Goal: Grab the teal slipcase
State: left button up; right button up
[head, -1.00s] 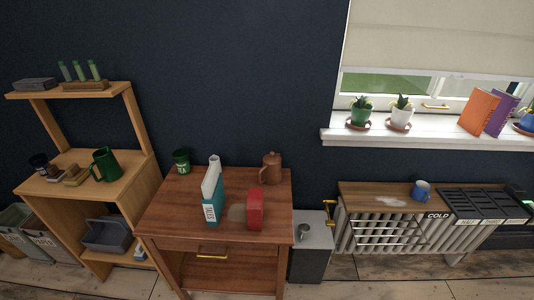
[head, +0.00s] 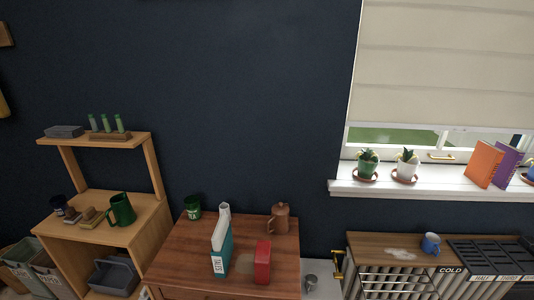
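The teal slipcase (head: 222,253) stands upright on the brown wooden cabinet top (head: 187,262) in the lower middle of the head view. It has a white label low on its spine, and white shows along its sloping upper edge. A red box-like object (head: 263,262) stands just to its right, apart from it. Neither of my grippers is in view.
A brown pot (head: 280,219) and a green tin (head: 193,207) stand at the cabinet's back. A wooden shelf unit (head: 147,219) with a green mug (head: 122,209) is on the left. A windowsill (head: 400,190) with plants and books is on the right, above a radiator shelf (head: 375,243).

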aim_at(220, 261)
jog(key=i+j+z, duration=0.2)
jog(key=j+z, duration=0.15)
jog(key=j, duration=1.05)
jog(key=j+z, duration=0.4)
jog(key=j, duration=0.95)
